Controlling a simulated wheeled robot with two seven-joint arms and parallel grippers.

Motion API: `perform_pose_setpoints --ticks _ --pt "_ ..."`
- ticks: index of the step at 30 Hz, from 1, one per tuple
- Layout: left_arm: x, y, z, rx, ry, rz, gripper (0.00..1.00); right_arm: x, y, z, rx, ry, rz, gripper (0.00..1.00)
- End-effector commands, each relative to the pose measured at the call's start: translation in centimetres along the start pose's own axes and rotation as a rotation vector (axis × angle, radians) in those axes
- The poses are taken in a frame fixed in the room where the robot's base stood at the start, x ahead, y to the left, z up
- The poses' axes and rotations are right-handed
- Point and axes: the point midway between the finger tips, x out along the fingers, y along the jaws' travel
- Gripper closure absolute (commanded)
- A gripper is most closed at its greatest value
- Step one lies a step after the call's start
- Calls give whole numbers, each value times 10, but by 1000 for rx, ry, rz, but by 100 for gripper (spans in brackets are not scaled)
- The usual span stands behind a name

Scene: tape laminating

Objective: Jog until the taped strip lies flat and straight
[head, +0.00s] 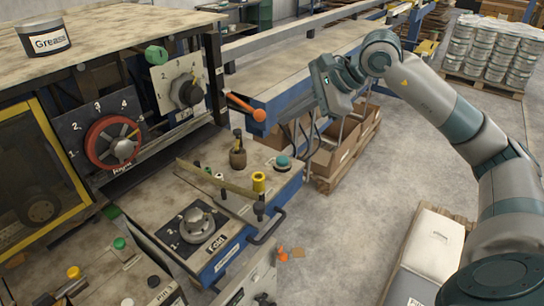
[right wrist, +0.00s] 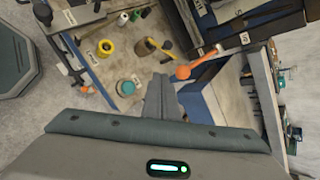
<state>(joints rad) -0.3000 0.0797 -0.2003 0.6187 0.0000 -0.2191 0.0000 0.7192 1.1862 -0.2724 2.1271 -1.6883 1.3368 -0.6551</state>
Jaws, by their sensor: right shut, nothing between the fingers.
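My right gripper (head: 305,128) hangs from the arm at upper right, beyond the orange-knobbed lever (head: 259,114) and above the panel edge. In the right wrist view its fingers (right wrist: 161,92) are together and empty. The lever's orange knob (right wrist: 183,72) shows just beyond the fingertips there, apart from them as far as I can tell. A round teal button (head: 283,161) sits on the front panel; it also shows in the wrist view (right wrist: 127,87), left of the fingers. A narrow tan bar (head: 215,178) runs across the panel. I cannot make out a taped strip. My left gripper is out of view.
A yellow spool (head: 259,182) and a wooden holder (head: 238,155) stand on the panel. Cardboard boxes (head: 335,150) sit behind. The floor at right is partly clear.

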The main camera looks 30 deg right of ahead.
Motion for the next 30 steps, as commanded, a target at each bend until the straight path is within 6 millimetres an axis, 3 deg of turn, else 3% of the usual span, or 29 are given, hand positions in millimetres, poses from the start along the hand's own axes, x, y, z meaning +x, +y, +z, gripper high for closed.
perform_pose_setpoints --ticks 14,30 --pt "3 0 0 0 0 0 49 4 3 -2 1 -2 2 100" --pt "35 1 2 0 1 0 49 43 31 -30 1 -3 2 100"
